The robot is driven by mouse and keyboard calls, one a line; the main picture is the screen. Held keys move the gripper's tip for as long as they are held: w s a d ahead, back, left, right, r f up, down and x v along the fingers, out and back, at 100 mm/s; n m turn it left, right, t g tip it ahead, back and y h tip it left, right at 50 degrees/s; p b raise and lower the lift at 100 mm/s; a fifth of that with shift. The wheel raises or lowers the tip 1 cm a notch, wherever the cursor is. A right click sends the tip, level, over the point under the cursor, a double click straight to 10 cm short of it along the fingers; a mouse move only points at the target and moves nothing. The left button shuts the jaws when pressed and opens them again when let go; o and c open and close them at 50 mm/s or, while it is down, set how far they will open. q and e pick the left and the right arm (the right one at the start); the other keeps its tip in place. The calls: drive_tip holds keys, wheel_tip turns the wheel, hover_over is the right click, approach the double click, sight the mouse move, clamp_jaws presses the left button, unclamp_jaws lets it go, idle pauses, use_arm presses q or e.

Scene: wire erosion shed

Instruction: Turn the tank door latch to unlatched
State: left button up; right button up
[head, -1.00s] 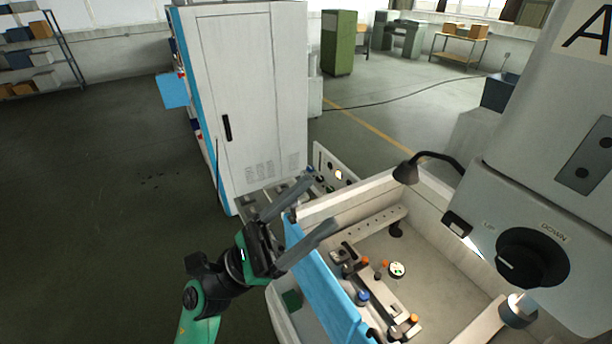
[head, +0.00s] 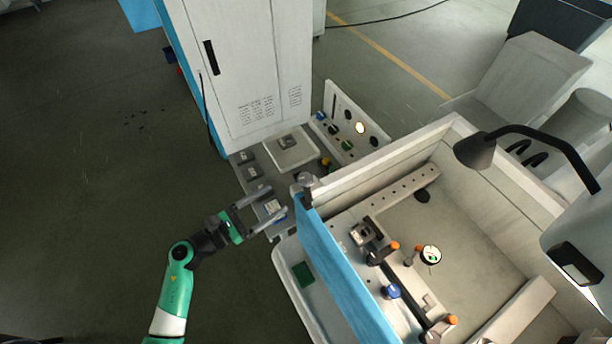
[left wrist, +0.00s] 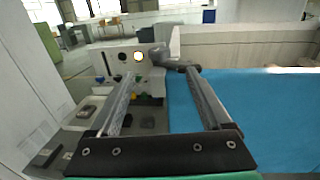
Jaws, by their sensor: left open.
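The tank door (head: 338,272) is the blue panel on the left side of the work tank, and it stands upright. A grey latch (head: 305,181) sits at the door's far top corner. In the left wrist view the latch (left wrist: 168,57) is a grey knob with a dark lever pointing right, ahead of my fingertips. My left gripper (head: 276,201) is open and empty, left of the latch and apart from it in the head view. Its fingers (left wrist: 162,74) reach towards the latch in the left wrist view. My right gripper is not in view.
A control panel (head: 350,128) with knobs and a lit button stands behind the latch. A white cabinet (head: 250,65) rises beyond a low shelf with grey blocks. The tank (head: 470,240) holds fixtures and a dial gauge. Open floor lies to the left.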

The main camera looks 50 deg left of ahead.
sight(299, 183)
use_arm(q)
drive_tip(key=w, duration=0.4)
drive_tip(key=w+d, duration=0.1)
drive_tip(key=w, duration=0.6)
drive_tip(key=shift+w+d+r, duration=0.1)
drive_tip(key=shift+w+d, duration=0.05)
drive_tip(key=shift+w, duration=0.2)
clamp_jaws()
